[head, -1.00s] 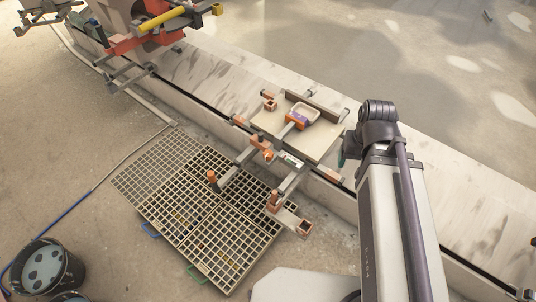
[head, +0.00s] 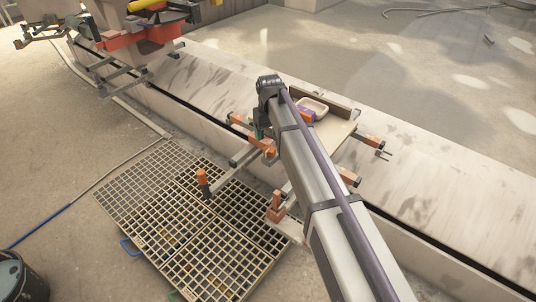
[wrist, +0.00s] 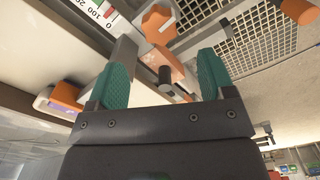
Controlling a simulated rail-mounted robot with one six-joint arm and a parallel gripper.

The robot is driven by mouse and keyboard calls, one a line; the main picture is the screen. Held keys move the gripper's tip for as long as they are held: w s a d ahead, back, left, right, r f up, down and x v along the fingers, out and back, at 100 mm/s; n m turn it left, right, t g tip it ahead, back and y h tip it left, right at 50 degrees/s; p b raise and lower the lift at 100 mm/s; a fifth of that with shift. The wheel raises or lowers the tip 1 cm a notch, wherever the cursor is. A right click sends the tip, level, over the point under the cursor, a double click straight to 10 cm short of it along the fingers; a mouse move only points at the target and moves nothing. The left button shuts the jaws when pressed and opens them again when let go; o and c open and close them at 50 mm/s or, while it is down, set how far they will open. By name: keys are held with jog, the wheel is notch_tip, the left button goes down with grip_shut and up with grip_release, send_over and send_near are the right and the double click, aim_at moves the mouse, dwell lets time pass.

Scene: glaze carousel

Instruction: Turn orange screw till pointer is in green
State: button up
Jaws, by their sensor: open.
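My gripper (wrist: 164,72) is open, its two teal pads apart with nothing held between them. In the head view a bit of teal (head: 258,131) shows below the end of my arm. In the wrist view a lobed orange knob (wrist: 157,24), which looks like the orange screw, stands just beyond the fingertips. An orange block (wrist: 170,66) and a dark cylinder (wrist: 166,77) show between the pads. A white scale (wrist: 96,10) with numbers and a red patch is at the upper left, cut by the frame edge. I cannot make out the pointer or its position.
Clamp bars with orange ends surround the spot, including an upright orange handle (head: 202,177) and another orange end (head: 276,201). A floor grate (head: 190,215) lies in front.

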aim_at(269, 148)
notch_tip(269, 148, down, 8)
jog(key=b, duration=0.6)
jog(key=shift+f+b, duration=0.2)
jog(key=shift+b, duration=0.15)
jog(key=shift+r, duration=0.1)
jog(key=shift+c, duration=0.2)
jog(key=c, duration=0.9)
jog(key=shift+m, duration=0.3)
